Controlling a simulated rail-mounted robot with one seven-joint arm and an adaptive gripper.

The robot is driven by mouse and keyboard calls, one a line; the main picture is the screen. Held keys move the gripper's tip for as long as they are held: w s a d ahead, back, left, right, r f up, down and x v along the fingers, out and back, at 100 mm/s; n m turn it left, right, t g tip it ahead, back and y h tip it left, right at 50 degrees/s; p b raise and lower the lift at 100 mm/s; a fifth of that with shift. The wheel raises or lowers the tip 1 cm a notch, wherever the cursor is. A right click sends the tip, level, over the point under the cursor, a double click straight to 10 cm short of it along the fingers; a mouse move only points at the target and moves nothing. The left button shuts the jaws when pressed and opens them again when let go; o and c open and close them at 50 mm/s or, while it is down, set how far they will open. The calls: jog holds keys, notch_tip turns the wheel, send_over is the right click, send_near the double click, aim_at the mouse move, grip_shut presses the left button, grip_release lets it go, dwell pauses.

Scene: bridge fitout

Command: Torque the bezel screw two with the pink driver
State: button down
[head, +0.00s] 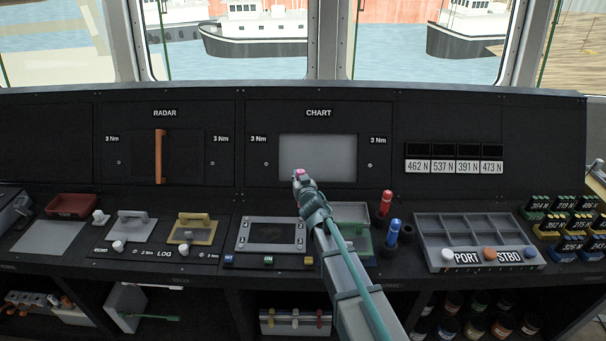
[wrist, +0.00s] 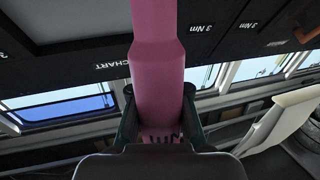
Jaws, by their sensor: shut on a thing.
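My gripper (head: 304,192) is shut on the pink driver (head: 299,174), in front of the lower left part of the chart screen. In the wrist view the pink driver (wrist: 158,60) runs up between the two fingers (wrist: 158,100), and its tip is out of frame. The CHART panel has a grey screen (head: 318,150), with a small screw (head: 266,164) on its left and another screw (head: 370,165) on its right, each under a "3 Nm" label. The driver appears apart from both screws. No label says which screw is number two.
The RADAR panel has an orange handle (head: 159,157) and similar screws. Red (head: 386,201) and blue (head: 393,232) drivers stand upright right of my arm. A grey divided tray (head: 420,235) and a small display (head: 272,234) sit on the desk. Space before the upper panels is mostly clear.

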notch_tip(320, 180, down, 6)
jog(key=b, duration=0.6)
jog(key=shift+f, duration=0.2)
jog(key=shift+s+f+b, duration=0.1)
jog(key=shift+f+b, duration=0.3)
jog(key=shift+b, duration=0.1)
dwell(2.0)
jog(key=shift+d+r+p, duration=0.1)
jog(key=shift+p, duration=0.2)
dwell(2.2)
notch_tip(320, 180, up, 6)
jog(key=p, duration=0.6)
dwell(0.6)
